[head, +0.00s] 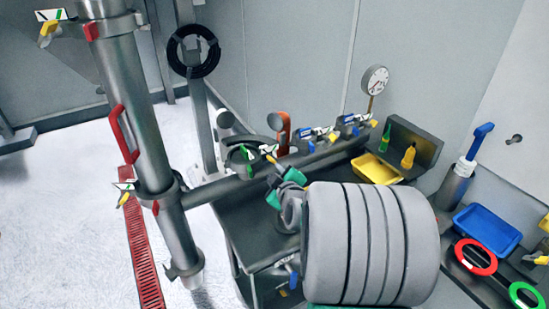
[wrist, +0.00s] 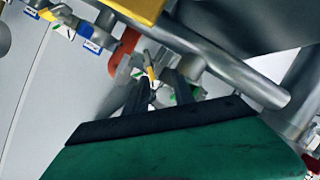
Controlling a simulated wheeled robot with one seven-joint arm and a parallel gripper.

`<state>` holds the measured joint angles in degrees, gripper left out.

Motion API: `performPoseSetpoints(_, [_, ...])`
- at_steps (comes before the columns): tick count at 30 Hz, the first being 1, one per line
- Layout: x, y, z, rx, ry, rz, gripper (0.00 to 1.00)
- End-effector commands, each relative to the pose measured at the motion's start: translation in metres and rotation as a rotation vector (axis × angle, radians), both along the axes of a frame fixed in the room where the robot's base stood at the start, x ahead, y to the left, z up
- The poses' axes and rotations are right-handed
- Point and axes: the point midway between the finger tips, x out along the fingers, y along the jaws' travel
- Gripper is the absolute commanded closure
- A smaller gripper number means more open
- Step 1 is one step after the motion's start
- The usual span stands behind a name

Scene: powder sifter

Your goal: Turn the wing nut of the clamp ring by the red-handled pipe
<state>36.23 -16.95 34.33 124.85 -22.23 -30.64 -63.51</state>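A yellow wing nut (head: 271,158) is on a clamp ring (head: 241,163) with a green-and-white label, on the horizontal pipe beside an orange-red handle (head: 283,130). My green-padded gripper (head: 277,169) is close to it from the front right. In the wrist view, the two dark fingers of my gripper (wrist: 160,80) are apart, and the yellow wing nut (wrist: 151,72) shows near the left fingertip. I cannot tell whether they touch. The orange-red handle (wrist: 124,50) is left of the fingers. My fingers hide part of the clamp.
A vertical pipe (head: 128,90) at left carries a red handle (head: 122,135) and clamp rings with yellow wing nuts. Blue-labelled clamps (head: 312,138) sit farther along the horizontal pipe. A yellow tray (head: 376,170) and blue tray (head: 487,229) stand at right.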

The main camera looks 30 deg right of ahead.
Motion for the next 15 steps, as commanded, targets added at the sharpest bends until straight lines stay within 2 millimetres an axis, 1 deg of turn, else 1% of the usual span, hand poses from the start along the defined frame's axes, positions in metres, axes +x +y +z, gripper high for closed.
performPoseSetpoints(1, [-0.002, -0.011, 0.002, -0.026, -0.019, -0.017, 0.70])
performPoseSetpoints(3, [0.000, -0.016, 0.003, -0.046, -0.035, -0.025, 0.70])
performPoseSetpoints(5, [0.005, -0.018, 0.003, -0.050, -0.036, -0.024, 0.70])
performPoseSetpoints(8, [0.018, -0.021, -0.001, -0.049, -0.035, -0.023, 0.70])
performPoseSetpoints(15, [0.057, -0.034, -0.011, -0.049, -0.035, -0.023, 0.70])
